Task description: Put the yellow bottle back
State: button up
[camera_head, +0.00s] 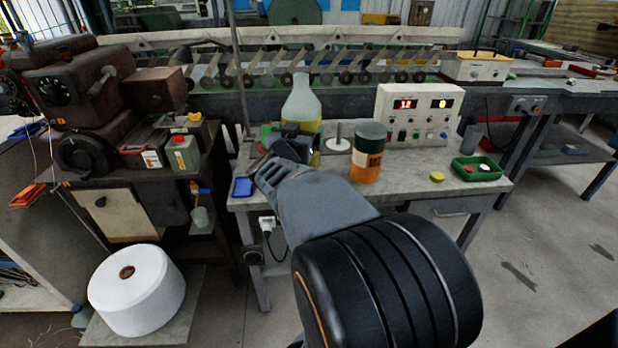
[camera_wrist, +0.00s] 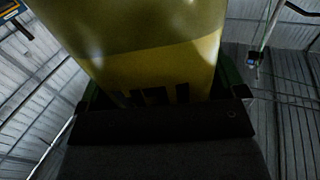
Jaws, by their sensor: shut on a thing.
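The yellow bottle (camera_head: 301,102) has a pale, cloudy upper part and yellow below, and stands upright over the left part of the grey worktable (camera_head: 410,180) in the head view. My gripper (camera_head: 298,138) is shut on its lower part. The gripper and wrist hide part of the bottle's base, so I cannot tell whether it touches the tabletop. In the wrist view the yellow bottle (camera_wrist: 150,65) fills the upper middle, between the jaws, with dark lettering low on it.
Right of the bottle are a white spindle on a disc (camera_head: 338,142), an orange jar with dark lid (camera_head: 367,155), a white control box (camera_head: 418,115), a yellow cap (camera_head: 437,177) and a green tray (camera_head: 477,169). A blue item (camera_head: 242,187) lies at the left edge. The front middle is bare.

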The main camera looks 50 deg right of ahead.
jog(key=w+d+f+b, duration=0.5)
jog(key=w+d+f, duration=0.2)
jog(key=d+f, duration=0.5)
jog(key=shift+f, duration=0.3)
jog(key=shift+w+f, duration=0.1)
jog(key=shift+f, duration=0.15)
jog(key=o, duration=1.2)
jog(key=shift+o, duration=0.2)
